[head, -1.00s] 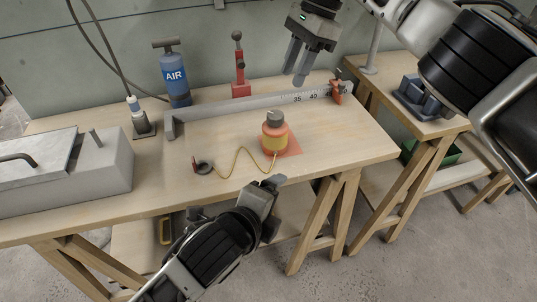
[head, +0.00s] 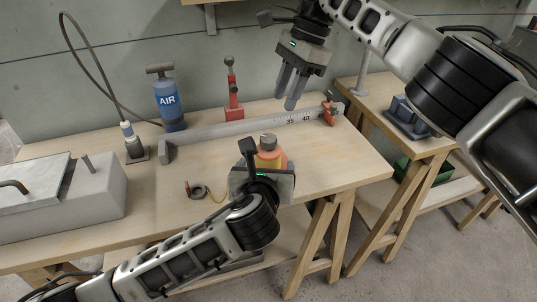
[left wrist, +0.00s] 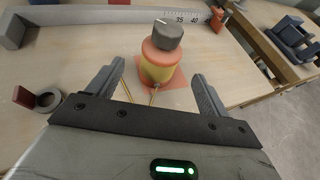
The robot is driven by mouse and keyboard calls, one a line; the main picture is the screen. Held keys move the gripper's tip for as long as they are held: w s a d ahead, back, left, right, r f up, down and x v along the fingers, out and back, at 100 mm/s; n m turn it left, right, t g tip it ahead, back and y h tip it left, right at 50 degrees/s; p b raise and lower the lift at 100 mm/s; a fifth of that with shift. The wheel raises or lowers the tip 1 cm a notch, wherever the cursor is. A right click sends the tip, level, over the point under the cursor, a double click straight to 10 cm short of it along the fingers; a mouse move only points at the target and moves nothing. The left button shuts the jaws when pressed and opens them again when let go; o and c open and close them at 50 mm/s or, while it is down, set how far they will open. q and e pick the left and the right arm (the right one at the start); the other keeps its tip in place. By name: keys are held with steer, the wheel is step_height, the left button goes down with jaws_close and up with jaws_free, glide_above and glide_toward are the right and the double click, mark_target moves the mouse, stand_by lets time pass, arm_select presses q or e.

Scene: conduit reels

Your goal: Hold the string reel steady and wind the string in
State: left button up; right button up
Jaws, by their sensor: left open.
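The string reel (head: 270,157) stands upright on the bench, orange and yellow with a grey knob (head: 268,141) on top; my left gripper partly hides it in the head view. In the left wrist view the reel (left wrist: 160,66) stands on an orange-red mat (left wrist: 176,99), just beyond and between my open left fingers (left wrist: 160,82). The fingers do not touch it. The yellow string (head: 217,196) runs from the reel to a dark ring with a red tab (head: 199,192). My right gripper (head: 291,91) hangs above the back of the bench, fingers apart and empty.
A grey rail with a scale (head: 240,127) crosses the bench behind the reel. A blue air pump (head: 170,105) and a red tool (head: 233,95) stand behind it. A grey box (head: 95,200) fills the left side. The right of the bench is clear.

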mark_target(268, 138)
arm_select(q)
steer(key=x, duration=0.8)
steer(key=shift+w+f, duration=0.15)
steer(key=shift+w, duration=0.2)
steer(key=c, duration=1.2)
steer(key=shift+o, duration=0.2)
arm_select(e)
steer(key=o, duration=0.4)
steer(key=shift+a, duration=0.1)
steer(key=shift+o, duration=0.2)
steer(key=s+a+r+n+t+h, duration=0.2)
steer(key=a+r+n+h, duration=0.15)
steer(key=n, duration=0.85)
steer(key=shift+n, duration=0.3)
step_height(268, 138, down, 13)
steer(key=shift+r, duration=0.15)
